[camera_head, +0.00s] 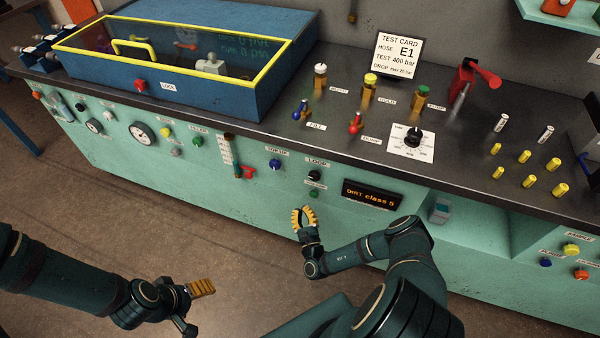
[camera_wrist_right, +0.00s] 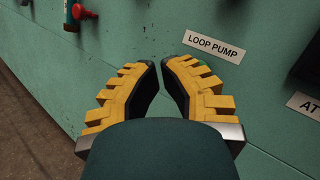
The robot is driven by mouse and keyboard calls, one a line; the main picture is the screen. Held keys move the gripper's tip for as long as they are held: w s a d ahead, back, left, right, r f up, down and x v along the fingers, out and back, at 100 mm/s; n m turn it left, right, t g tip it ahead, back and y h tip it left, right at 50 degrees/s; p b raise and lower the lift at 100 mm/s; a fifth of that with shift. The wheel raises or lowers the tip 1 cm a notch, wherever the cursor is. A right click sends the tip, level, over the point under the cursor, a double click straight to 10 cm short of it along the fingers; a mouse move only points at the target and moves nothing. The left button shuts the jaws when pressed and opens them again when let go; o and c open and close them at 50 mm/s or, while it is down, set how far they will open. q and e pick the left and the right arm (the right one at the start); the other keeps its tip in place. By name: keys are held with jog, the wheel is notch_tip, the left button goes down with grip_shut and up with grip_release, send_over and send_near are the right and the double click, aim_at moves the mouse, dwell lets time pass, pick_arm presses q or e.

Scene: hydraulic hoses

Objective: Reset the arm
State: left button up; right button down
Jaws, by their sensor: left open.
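My right gripper (camera_head: 304,212) is in front of the teal panel, just below the loop pump button (camera_head: 314,195). In the right wrist view its yellow ridged fingers (camera_wrist_right: 160,68) lean toward each other, with a narrow gap at the tips. Nothing shows between them. The teal panel lies behind the gap, with the LOOP PUMP label (camera_wrist_right: 213,45) to the right of the tips. I cannot tell whether the fingertips touch the panel. My left gripper (camera_head: 200,308) is open and empty over the floor at the lower left, well away from the bench.
The bench front carries gauges (camera_head: 143,132), knobs and a lit display (camera_head: 372,193) reading "class 5". A blue box with a yellow-framed lid (camera_head: 190,60) stands on top. Valves, a test card (camera_head: 399,54) and several yellow fittings (camera_head: 525,157) are further right. The floor (camera_head: 190,225) is clear.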

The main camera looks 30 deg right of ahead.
jog(key=a+r+n+g+y, duration=0.25)
jog(key=a+n+y, duration=0.25)
jog(key=a+y, duration=0.3)
jog(key=a+r+n+g+y, duration=0.1)
jog(key=a+r+n+y, duration=0.35)
jog(key=a+y, duration=0.45)
jog(key=s+a+r+n+g+y, duration=0.1)
jog(key=s+a+n+g+y, duration=0.4)
jog(key=s+a+n+g, duration=0.4)
jog(key=s+n+g+h, duration=0.6)
jog(key=s+n+g, duration=0.1)
jog(key=s+g, duration=0.35)
jog(key=w+d+r+n+t+h, duration=0.2)
jog(key=d+r+n+t+h, duration=0.2)
jog(key=d+r+n+h, duration=0.2)
jog(key=shift+w+d+r+n+t+h, duration=0.25)
jog(key=shift+d+r+n+t+h, duration=0.1)
jog(key=shift+d+r, duration=0.1)
jog(key=shift+f, duration=0.1)
